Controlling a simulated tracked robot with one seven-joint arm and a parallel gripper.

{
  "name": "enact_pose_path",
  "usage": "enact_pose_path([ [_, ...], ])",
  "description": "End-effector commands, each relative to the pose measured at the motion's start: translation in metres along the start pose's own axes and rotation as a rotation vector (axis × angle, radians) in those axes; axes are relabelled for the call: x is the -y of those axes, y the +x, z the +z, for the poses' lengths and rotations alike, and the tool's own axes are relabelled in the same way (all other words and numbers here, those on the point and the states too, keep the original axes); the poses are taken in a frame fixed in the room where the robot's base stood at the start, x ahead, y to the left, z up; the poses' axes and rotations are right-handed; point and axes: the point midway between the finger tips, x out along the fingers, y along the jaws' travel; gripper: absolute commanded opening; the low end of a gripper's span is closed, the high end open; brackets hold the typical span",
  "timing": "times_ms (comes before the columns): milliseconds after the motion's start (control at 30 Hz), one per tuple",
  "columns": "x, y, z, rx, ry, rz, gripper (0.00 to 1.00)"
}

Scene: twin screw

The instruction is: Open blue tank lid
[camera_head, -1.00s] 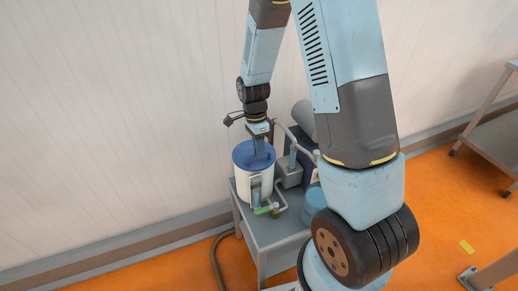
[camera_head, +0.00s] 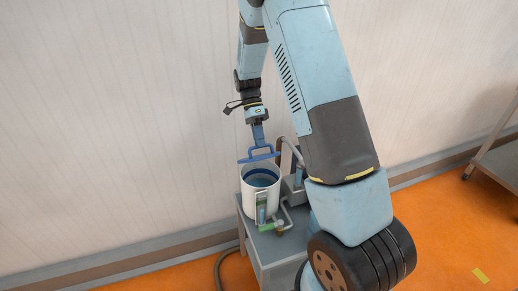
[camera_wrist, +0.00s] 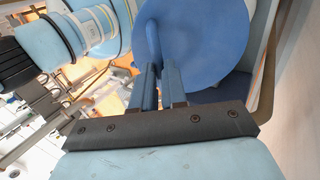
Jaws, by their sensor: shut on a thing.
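The tank (camera_head: 261,199) is a white cylinder on a grey stand, and its top is open with a blue interior showing. The blue lid (camera_head: 262,158) is a flat disc with a loop handle. It hangs above the tank's rim, apart from it. My gripper (camera_head: 259,143) is shut on the lid's handle from above. In the wrist view the lid (camera_wrist: 205,45) fills the upper middle, and the gripper's blue fingers (camera_wrist: 157,85) close around the handle. The far part of the handle is hidden by the fingers.
A pale wall stands close behind. A grey table (camera_head: 497,155) is at the far right. Orange floor between is open.

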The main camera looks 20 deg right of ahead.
Motion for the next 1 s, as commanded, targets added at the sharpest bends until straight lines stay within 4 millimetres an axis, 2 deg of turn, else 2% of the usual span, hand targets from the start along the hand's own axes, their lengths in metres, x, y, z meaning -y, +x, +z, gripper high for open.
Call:
enact_pose_path([
  [33, 0.010, -0.005, -0.001, -0.002, 0.000, -0.018, 0.00],
  [400, 0.028, -0.024, -0.002, 0.000, 0.000, -0.012, 0.00],
  [1000, 0.032, -0.027, -0.002, 0.000, 0.000, -0.008, 0.00],
])
